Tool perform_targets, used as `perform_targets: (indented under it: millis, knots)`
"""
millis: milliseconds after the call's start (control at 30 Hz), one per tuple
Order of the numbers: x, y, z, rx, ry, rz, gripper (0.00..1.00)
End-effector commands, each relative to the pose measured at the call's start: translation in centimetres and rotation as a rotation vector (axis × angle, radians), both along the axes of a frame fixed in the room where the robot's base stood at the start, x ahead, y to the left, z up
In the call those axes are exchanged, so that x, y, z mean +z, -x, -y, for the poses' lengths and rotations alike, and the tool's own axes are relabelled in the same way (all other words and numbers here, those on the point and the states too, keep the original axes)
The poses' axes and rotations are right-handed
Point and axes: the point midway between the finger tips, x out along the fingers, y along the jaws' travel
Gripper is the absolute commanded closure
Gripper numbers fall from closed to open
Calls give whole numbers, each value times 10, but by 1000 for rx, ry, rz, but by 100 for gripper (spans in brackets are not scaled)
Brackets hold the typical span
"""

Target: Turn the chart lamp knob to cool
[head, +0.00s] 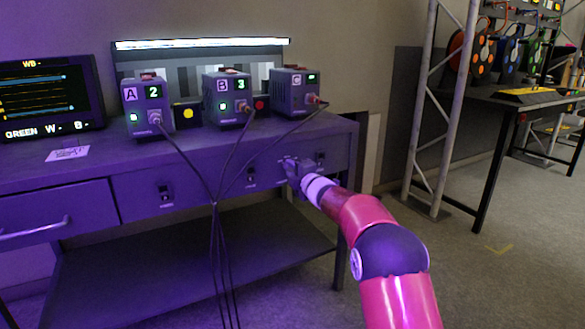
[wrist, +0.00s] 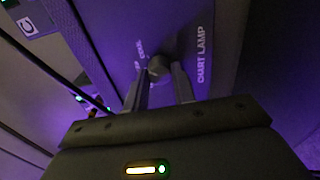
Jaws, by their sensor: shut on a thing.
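The chart lamp knob (wrist: 158,68) is a small dark round knob on the panel, beside the printed words CHART LAMP, in the wrist view. Smaller lettering sits on its other side and is too blurred to read fully. My gripper (wrist: 160,85) is shut on the knob, with one finger on each side of it. In the head view my gripper (head: 291,170) reaches the front face of the desk near its right end and hides the knob there. The lit chart lamp (head: 200,43) is a long bar above a grey chart (head: 188,78) behind the desk.
Boxes A (head: 147,106), B (head: 227,98) and C (head: 294,92) stand on the desk (head: 75,170), with dark cables (head: 217,240) hanging in front. A monitor (head: 50,97) is at left. A truss (head: 440,110) stands at right, with open floor nearby.

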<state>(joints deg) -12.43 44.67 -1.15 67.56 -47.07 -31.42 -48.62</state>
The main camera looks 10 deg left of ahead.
Motion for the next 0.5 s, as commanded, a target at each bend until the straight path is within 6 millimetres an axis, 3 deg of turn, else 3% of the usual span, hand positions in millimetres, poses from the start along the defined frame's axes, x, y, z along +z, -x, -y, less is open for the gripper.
perform_targets:
  millis: [500]
  knots:
    - [-1, -1, 1, -3, -176, -121, 97]
